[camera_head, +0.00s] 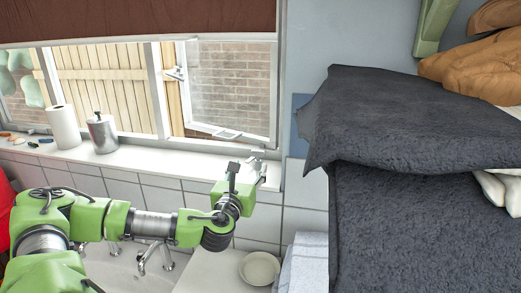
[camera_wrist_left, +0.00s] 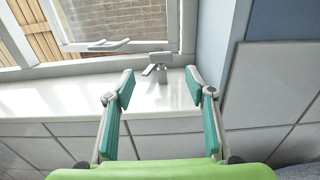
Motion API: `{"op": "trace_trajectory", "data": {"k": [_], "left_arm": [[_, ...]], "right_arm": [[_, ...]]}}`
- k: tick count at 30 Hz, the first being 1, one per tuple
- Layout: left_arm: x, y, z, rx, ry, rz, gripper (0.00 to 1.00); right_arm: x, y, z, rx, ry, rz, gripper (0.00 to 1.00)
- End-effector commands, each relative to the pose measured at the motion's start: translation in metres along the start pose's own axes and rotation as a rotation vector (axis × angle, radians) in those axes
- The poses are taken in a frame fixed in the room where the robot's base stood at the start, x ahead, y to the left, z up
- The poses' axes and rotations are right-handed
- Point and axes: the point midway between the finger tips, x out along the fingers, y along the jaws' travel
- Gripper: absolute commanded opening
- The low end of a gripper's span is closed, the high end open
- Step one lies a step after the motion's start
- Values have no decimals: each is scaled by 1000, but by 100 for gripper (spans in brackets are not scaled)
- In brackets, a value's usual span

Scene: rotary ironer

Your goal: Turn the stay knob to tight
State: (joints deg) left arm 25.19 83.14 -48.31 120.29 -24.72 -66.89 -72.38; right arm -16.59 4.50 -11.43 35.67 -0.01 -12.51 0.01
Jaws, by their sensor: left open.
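A small grey metal fitting with a knob-like top (camera_wrist_left: 158,62) stands on the white sill at the foot of the window frame, in the left wrist view. I take it to be the stay knob; its setting cannot be read. It also shows small in the head view (camera_head: 257,155). My left gripper (camera_wrist_left: 160,86) is open and empty, its two teal-padded fingers pointing at the fitting, one to each side in the picture. The fingertips appear short of it, with no contact visible. In the head view my left gripper (camera_head: 246,172) is at the sill's right end. My right gripper is not in view.
The open window (camera_head: 232,90) has a stay bar (camera_wrist_left: 108,45) at its bottom edge. A paper roll (camera_head: 63,126) and a metal canister (camera_head: 102,133) stand left on the sill. A tap (camera_head: 155,256) and a plate (camera_head: 259,268) are below. Dark towels (camera_head: 405,120) fill the right.

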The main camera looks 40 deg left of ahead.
Motion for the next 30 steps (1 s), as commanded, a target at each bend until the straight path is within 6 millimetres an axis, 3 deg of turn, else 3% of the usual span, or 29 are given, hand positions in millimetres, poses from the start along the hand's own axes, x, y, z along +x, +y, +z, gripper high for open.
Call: {"op": "trace_trajectory", "data": {"k": [3, 7, 11, 15, 20, 30], "left_arm": [[23, 0, 5, -5, -1, 3, 50], [47, 0, 4, -5, 0, 3, 50], [70, 0, 4, -4, -1, 3, 50], [90, 0, 3, -4, 1, 2, 50], [107, 0, 2, -4, 1, 2, 50], [115, 0, 0, -3, 1, 0, 50]], "right_arm": [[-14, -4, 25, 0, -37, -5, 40], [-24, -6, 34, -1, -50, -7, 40], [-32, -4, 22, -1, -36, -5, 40], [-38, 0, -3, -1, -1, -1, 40], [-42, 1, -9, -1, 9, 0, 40], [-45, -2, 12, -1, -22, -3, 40]]}}
